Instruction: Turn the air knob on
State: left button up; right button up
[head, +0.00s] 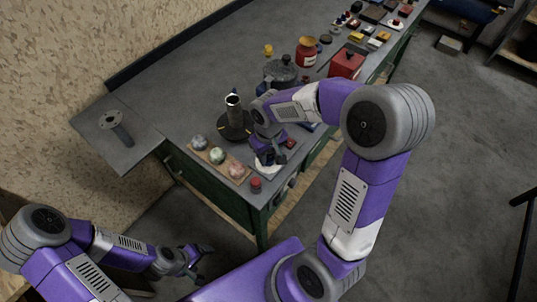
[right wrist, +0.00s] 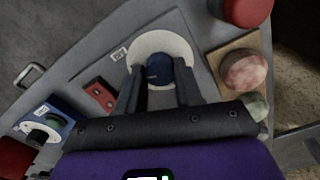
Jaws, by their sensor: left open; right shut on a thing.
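A small dark blue knob (right wrist: 158,72) stands on a round white plate (right wrist: 162,44) in the right wrist view. The white plate also shows in the head view (head: 263,171), partly covered by my gripper; the knob is hidden there. My right gripper (right wrist: 159,78) is shut on the blue knob, with one finger on each side of it. It also shows in the head view (head: 270,157), over the near corner of the bench. My left gripper (head: 192,262) is open and empty, low in front of the bench and away from it.
A red knob (head: 256,184) sits at the bench corner beside a wooden board (head: 207,159) with marbled balls. A dark stand with a metal cylinder (head: 234,105), a pot (head: 281,72) and a red box (head: 346,64) stand farther back. Open floor (head: 450,130) lies to the right.

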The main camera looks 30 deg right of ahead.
aim_at(268, 158)
jog(key=shift+m, duration=0.9)
jog(key=o, duration=1)
jog(key=shift+o, duration=0.2)
jog(key=shift+r+p, duration=1.05)
jog(key=shift+r, duration=2.75)
